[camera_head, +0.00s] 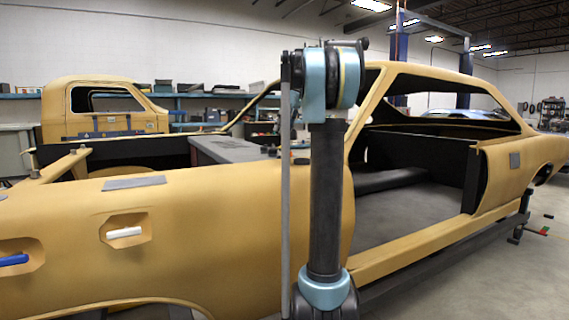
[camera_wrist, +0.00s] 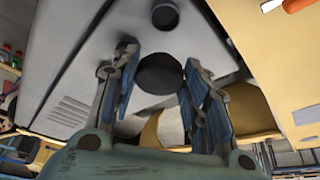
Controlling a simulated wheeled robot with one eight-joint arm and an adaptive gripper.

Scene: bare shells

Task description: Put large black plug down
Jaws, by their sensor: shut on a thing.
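My gripper (camera_wrist: 158,68) shows in the wrist view with its two blue and grey fingers on either side of a large black plug (camera_wrist: 160,76). The plug is round and dark, and it is held over or against a grey panel (camera_wrist: 75,75); I cannot tell whether it touches the panel. In the head view my arm stands in the middle and hides the gripper and the held plug. The grey surface (camera_head: 228,149) inside the car body shows just left of my arm.
A tan car shell (camera_head: 230,215) fills the foreground, with a white handle (camera_head: 125,233) and a blue handle (camera_head: 14,260) in recesses. A grey pad (camera_head: 133,182) lies on top of it. Another dark round piece (camera_wrist: 165,14) sits on the panel beyond the fingers.

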